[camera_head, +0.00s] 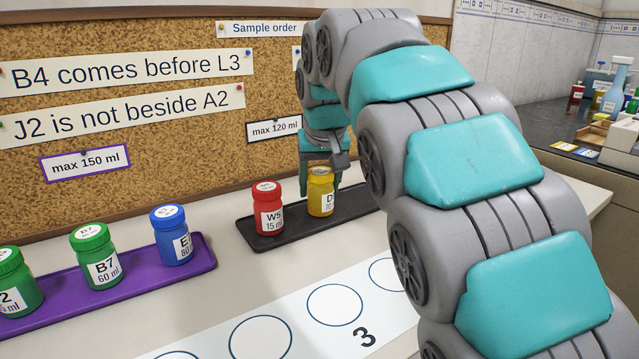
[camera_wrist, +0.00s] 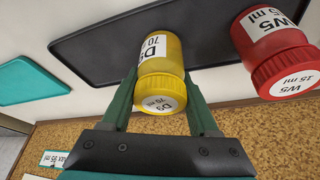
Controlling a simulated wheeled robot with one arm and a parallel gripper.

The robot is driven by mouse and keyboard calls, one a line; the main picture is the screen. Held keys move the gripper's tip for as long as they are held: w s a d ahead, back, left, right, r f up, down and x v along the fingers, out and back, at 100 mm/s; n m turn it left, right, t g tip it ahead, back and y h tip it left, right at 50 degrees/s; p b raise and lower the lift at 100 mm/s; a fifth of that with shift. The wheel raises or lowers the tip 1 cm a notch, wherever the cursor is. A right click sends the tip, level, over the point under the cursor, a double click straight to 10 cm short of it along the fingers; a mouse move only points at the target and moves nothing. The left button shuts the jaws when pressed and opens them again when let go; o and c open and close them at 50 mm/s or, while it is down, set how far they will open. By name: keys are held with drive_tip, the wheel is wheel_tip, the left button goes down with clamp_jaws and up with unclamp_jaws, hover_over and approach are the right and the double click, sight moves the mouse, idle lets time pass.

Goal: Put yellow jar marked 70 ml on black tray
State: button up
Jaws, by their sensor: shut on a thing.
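The yellow jar (camera_head: 320,194), labelled 70 ml, stands upright over the black tray (camera_head: 292,233), to the right of a red jar marked W5. In the wrist view the yellow jar (camera_wrist: 162,68) sits between the two green fingers, with its white-topped lid toward the camera. My gripper (camera_head: 320,172) is shut on it from above; the fingers also show in the wrist view (camera_wrist: 160,84). The jar's base is at or very close to the tray surface; I cannot tell whether it touches. The black tray (camera_wrist: 95,45) shows behind the jar in the wrist view.
The red W5 jar (camera_head: 267,210) stands on the black tray, apart from the yellow jar. A purple tray (camera_head: 137,287) at left holds blue and green jars. A white strip with circles (camera_head: 300,330) lies in front. A teal tray (camera_wrist: 25,92) shows in the wrist view.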

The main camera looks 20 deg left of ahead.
sight(323, 191)
drive_tip(key=shift+f, duration=0.15)
drive_tip(key=o, duration=1.4)
drive_tip(key=v, duration=1)
drive_tip(key=shift+w, duration=0.1)
drive_tip(key=shift+p+v, duration=0.8)
drive_tip(key=shift+v, duration=0.3)
